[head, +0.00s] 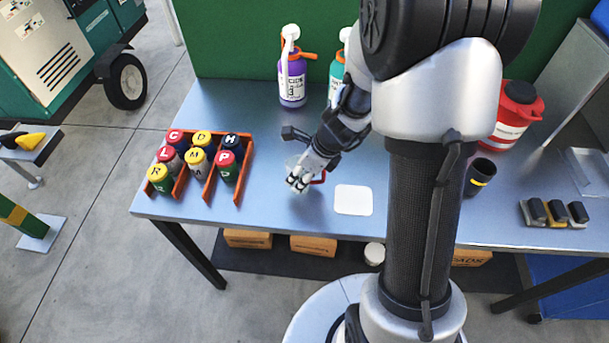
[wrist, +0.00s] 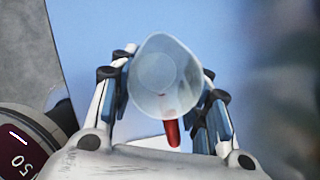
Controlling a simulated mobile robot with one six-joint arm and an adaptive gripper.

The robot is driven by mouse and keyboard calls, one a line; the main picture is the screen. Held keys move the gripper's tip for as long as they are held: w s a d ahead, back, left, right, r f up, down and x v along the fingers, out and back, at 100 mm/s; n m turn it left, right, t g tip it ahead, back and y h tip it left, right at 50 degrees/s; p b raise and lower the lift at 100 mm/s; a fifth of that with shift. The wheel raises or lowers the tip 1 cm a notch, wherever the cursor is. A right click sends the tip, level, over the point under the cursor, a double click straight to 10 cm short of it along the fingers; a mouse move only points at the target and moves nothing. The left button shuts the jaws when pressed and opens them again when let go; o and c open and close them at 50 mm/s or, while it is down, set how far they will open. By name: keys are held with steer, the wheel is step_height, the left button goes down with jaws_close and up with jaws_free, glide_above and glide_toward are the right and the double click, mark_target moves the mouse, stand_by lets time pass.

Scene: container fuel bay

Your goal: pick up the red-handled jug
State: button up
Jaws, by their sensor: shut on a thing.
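The red-handled jug (wrist: 163,72) is a small clear vessel with a pouring lip, seen from above in the wrist view. Its red handle (wrist: 172,133) points toward the palm. My gripper (wrist: 166,78) has a finger on each side of the jug and is shut on it. In the head view my gripper (head: 300,183) is low over the steel table, right of the orange racks. There the red handle (head: 319,179) shows beside the fingers, and most of the jug is hidden. I cannot tell whether the jug touches the table.
A white square (head: 353,200) lies just right of my gripper. Orange racks (head: 209,187) with several lettered bottles stand left. A purple spray bottle (head: 292,80) and a red container (head: 515,115) stand behind. A dark cup (head: 479,177) is right of my arm.

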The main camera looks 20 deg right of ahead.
steer(key=shift+c, duration=0.8)
steer(key=shift+r, duration=0.1)
